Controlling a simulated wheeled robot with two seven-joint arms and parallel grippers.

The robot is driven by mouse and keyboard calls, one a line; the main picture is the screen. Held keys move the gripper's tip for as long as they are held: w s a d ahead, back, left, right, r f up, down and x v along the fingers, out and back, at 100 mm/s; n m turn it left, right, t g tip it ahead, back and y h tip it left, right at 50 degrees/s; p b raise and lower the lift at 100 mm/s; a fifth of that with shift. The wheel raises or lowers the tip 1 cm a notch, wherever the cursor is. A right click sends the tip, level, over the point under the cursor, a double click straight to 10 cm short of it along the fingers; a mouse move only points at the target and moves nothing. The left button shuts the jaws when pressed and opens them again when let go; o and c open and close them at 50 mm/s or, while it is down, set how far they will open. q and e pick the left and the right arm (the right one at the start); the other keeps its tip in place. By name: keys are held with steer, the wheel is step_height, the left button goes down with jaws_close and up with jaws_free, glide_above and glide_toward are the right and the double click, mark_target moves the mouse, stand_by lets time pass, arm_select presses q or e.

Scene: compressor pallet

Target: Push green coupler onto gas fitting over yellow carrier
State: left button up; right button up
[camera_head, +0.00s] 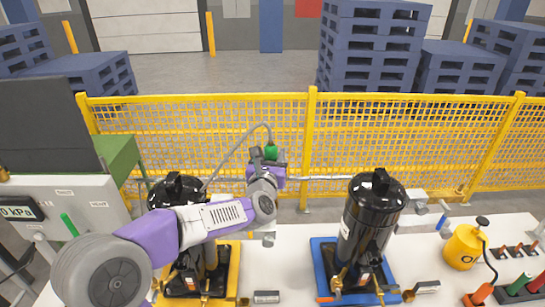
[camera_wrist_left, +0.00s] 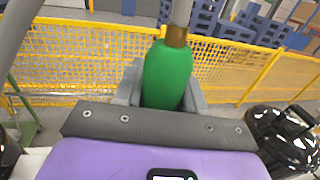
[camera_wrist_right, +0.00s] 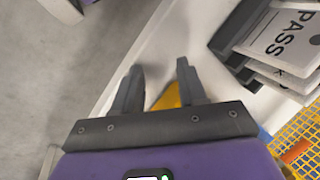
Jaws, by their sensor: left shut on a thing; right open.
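The green coupler (camera_wrist_left: 168,75) is held between the fingers of my left gripper (camera_wrist_left: 165,90). In the head view the coupler (camera_head: 271,152) is up in the air in front of the yellow fence, with a grey hose running from it to the left. The yellow carrier (camera_head: 232,275) stands on the white table with a black compressor (camera_head: 177,190) on it, partly hidden by my left arm. Brass fittings (camera_head: 205,296) show low at its front; I cannot tell which is the gas fitting. My right gripper (camera_wrist_right: 160,85) is open and empty, seen only in the right wrist view.
A blue carrier (camera_head: 322,252) with another black compressor (camera_head: 372,225) stands to the right. A yellow bottle (camera_head: 464,247) and orange and green handled tools (camera_head: 520,284) are at the right. PASS cards (camera_wrist_right: 290,40) lie near my right gripper. A grey cabinet (camera_head: 75,205) stands left.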

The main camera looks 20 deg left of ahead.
arm_select(q)
steer(key=shift+s+b, duration=0.1)
steer(key=shift+b, duration=0.25)
arm_select(e)
steer(key=shift+s+f, duration=0.1)
steer(key=shift+f, duration=0.25)
